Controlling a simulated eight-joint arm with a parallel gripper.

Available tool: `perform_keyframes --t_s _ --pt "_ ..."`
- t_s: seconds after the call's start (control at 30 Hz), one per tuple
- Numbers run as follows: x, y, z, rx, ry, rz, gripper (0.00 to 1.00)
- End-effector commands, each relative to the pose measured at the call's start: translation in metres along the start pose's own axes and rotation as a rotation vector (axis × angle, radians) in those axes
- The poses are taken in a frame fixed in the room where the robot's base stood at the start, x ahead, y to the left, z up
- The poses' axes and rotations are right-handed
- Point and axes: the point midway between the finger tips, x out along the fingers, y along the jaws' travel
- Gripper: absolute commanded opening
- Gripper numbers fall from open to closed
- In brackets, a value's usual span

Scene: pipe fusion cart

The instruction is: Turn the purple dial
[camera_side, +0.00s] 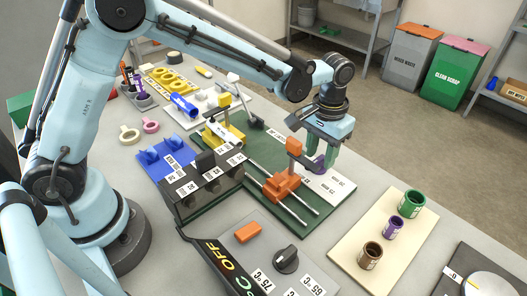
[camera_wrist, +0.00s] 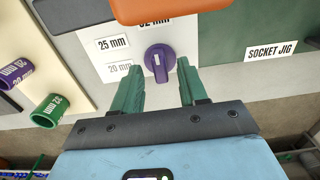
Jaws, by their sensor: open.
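The purple dial (camera_wrist: 159,62) is a round knob with a raised grip bar, on a white plate with size labels, in the wrist view. My gripper (camera_wrist: 160,72) is open, with its green fingers pointing at the dial. The left fingertip is just left of the dial and the right fingertip just right of it; I cannot tell whether either touches it. In the side view my gripper (camera_side: 324,160) is low over the white plate (camera_side: 335,183), and the purple dial (camera_side: 319,164) shows partly, mostly hidden by the fingers. The "32 mm" label above the dial is partly cut off.
A cream board (camera_side: 352,251) holds green, purple and brown rings. A black dial (camera_side: 286,260) sits on a grey panel near the front.

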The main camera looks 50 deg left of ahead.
Motion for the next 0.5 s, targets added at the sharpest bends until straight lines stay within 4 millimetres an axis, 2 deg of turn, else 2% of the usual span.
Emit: perform_keyframes --t_s 0.13,0.4,0.5 --pt "0.0073 -0.0001 0.0001 0.000 0.000 0.000 0.43" --pt "0.0081 -0.0001 0.0001 0.000 0.000 0.000 0.43" --pt "0.0080 -0.0001 0.0001 0.000 0.000 0.000 0.27"
